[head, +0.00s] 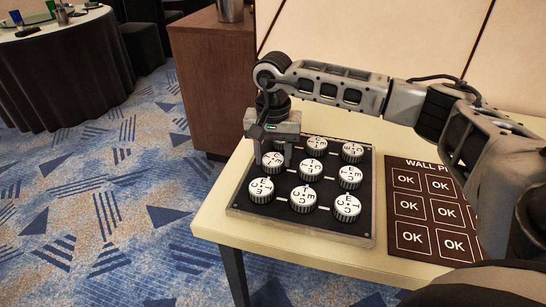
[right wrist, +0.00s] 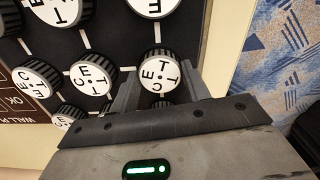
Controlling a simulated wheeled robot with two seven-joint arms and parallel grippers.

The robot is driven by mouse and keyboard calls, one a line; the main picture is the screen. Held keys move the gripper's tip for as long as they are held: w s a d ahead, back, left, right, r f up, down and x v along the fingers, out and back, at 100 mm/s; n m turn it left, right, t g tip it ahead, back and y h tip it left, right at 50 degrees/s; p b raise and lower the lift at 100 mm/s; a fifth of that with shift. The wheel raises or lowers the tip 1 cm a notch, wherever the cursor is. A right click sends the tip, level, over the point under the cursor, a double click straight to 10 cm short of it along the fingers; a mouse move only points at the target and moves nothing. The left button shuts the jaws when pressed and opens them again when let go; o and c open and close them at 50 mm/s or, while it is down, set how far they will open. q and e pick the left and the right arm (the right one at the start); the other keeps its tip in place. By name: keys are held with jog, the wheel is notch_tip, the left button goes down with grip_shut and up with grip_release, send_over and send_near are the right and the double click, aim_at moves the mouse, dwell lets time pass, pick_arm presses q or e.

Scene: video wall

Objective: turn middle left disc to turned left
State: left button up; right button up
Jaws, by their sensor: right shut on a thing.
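A dark board (head: 230,207) on the table carries rows of round white discs with dark ribbed sides and black letters. The middle left disc (head: 272,161) is between the fingers of my right gripper (head: 273,157). In the right wrist view, the same disc (right wrist: 160,74) sits between the two grey fingers, with its letters facing up and tilted. My right gripper is shut on its sides, and the disc is still on the board. The back left disc is mostly hidden by the gripper. My left gripper is not in view.
The centre disc (head: 312,173) and front left disc (head: 261,190) stand close by. A brown card (head: 412,205) with "OK" tiles lies right of the board on the cream table (head: 290,251). A wooden cabinet (head: 210,80) stands behind. Carpet is open at left.

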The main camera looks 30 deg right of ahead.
aim_at(273, 159)
jog(key=shift+n+b, duration=0.4)
jog(key=shift+n, duration=1.2)
jog(key=o, duration=1)
jog(key=shift+r, duration=0.55)
notch_tip(273, 159, up, 15)
jog(key=p, duration=0.1)
